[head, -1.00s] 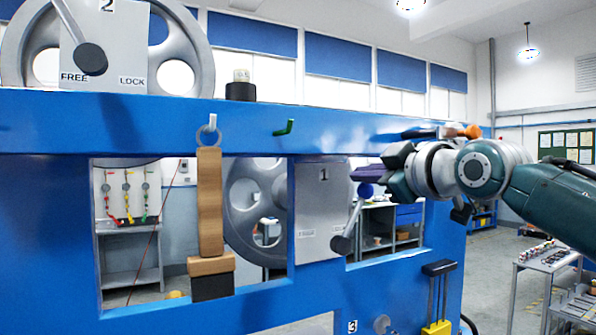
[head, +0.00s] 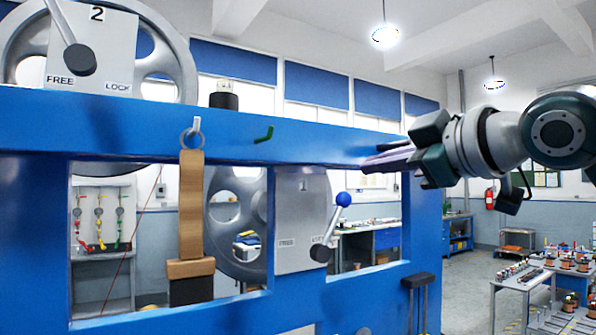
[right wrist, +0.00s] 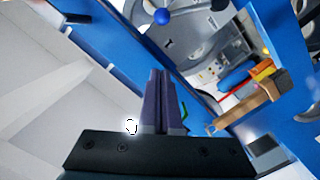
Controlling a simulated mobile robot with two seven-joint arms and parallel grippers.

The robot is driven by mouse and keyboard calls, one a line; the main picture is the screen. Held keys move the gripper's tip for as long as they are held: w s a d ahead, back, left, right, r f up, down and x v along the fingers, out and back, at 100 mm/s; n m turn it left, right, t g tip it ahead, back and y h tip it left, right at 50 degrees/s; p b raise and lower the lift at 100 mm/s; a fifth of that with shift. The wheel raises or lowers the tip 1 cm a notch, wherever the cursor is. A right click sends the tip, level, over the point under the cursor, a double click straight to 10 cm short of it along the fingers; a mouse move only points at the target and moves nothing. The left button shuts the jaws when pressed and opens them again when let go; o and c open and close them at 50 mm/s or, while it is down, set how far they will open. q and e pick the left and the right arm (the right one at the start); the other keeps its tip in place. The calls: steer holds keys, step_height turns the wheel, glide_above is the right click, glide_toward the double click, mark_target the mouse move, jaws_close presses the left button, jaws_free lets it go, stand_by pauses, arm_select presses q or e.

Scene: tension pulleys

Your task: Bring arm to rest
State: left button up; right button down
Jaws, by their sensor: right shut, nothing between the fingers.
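My right gripper (head: 388,160) comes in from the right in the head view, in front of the right part of the blue frame (head: 330,130). Its purple fingers are closed together with nothing between them, and they also show in the right wrist view (right wrist: 160,95). The lever with the blue ball knob (head: 343,199) on plate 1 (head: 300,215) is to the lower left of the fingers, apart from them. The ball also shows in the right wrist view (right wrist: 162,17). My left gripper is not in view.
A large pulley with plate 2 (head: 92,70) stands above the beam at left. A wooden block on a strap (head: 191,205) hangs from a hook in the left opening. A green hook (head: 264,135) sticks out of the beam. Tables with parts (head: 525,275) stand at right.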

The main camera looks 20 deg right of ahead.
stand_by(0.3)
steer(key=s+a+f+m+g+h, duration=0.1)
steer(key=s+a+f+m+g, duration=0.15)
steer(key=s+f, duration=0.55)
steer(key=s+a+f+m+g, duration=0.15)
steer(key=s+f+g, duration=0.3)
steer(key=f, duration=0.75)
steer(key=s+a+f+m+g+h, duration=0.1)
steer(key=s+a+f+g, duration=0.1)
steer(key=s+f, duration=0.6)
steer(key=s+f+m+g+p, duration=0.1)
steer(key=s+f+m+g, duration=0.3)
steer(key=s, duration=0.8)
arm_select(q)
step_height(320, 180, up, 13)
steer(key=p, duration=1.1)
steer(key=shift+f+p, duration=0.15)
steer(key=shift+p, duration=0.15)
arm_select(e)
step_height(320, 180, up, 11)
steer(key=n, duration=0.1)
steer(key=shift+w+a+f+h, duration=0.2)
steer(key=shift+w+a+h, duration=0.1)
steer(key=shift+h, duration=0.1)
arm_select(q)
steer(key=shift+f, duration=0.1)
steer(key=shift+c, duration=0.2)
arm_select(e)
steer(key=shift+f, duration=0.1)
